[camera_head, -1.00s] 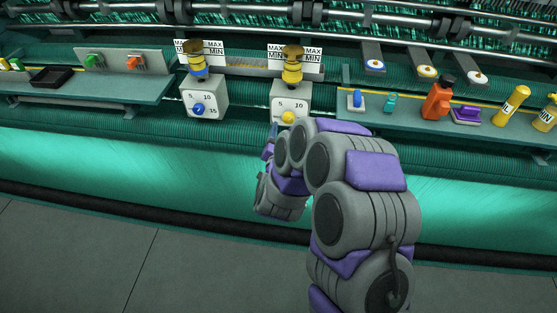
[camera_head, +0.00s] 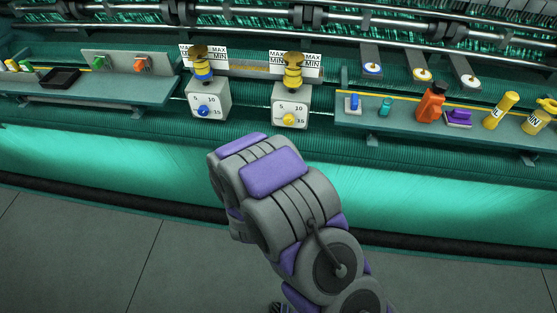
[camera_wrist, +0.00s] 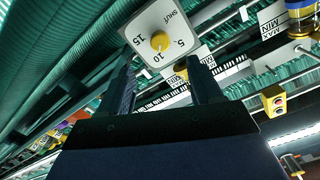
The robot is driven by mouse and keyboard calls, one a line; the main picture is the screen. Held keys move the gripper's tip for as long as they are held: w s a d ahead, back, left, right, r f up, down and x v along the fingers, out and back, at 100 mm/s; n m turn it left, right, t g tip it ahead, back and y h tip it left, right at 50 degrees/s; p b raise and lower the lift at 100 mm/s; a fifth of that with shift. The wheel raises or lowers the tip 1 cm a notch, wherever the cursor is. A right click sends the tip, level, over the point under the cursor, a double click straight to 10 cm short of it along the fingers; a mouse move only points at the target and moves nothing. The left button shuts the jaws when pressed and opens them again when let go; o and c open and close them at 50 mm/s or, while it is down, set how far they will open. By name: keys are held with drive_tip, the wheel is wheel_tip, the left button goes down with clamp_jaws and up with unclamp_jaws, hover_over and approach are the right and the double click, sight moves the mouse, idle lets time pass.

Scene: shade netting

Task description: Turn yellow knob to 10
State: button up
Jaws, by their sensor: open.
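The yellow knob (camera_head: 290,119) is on the front of a white dial box (camera_head: 291,96) below the middle yellow valve. The wrist view also shows the yellow knob (camera_wrist: 160,41) and its dial face, marked SHUT, 5, 10 and 15. The knob's exact pointing is too small to read. My gripper (camera_wrist: 160,60) is open and empty, its two dark fingers reaching towards the dial box. The knob appears between the fingertips in the picture, with no visible contact. In the head view my arm hides the gripper.
A similar dial box with a blue knob (camera_head: 204,112) stands to the left. The right shelf (camera_head: 395,123) holds an orange bottle (camera_head: 431,103), a purple item (camera_head: 458,118) and yellow cylinders. A black tray (camera_head: 60,78) is on the left shelf. Open floor lies in front.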

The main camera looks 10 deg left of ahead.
drive_tip(key=shift+s+p, duration=1.95)
drive_tip(key=shift+s, duration=0.35)
drive_tip(key=s+d+r+n+g+b, duration=0.1)
drive_tip(key=s+d+r+g, duration=0.3)
drive_tip(key=s, duration=0.6)
drive_tip(key=s+d+r+n+g+b, duration=0.2)
drive_tip(key=s+d+r+g+b, duration=0.2)
drive_tip(key=s+d+g, duration=0.5)
drive_tip(key=s+d+r+n+g+b, duration=0.2)
drive_tip(key=s+d+g, duration=0.4)
drive_tip(key=s, duration=0.7)
wheel_tip(320, 180, up, 3)
drive_tip(key=shift+d+f+g+y+b, duration=0.15)
drive_tip(key=shift+d+g+y+b, duration=0.2)
drive_tip(key=shift+d+b, duration=0.25)
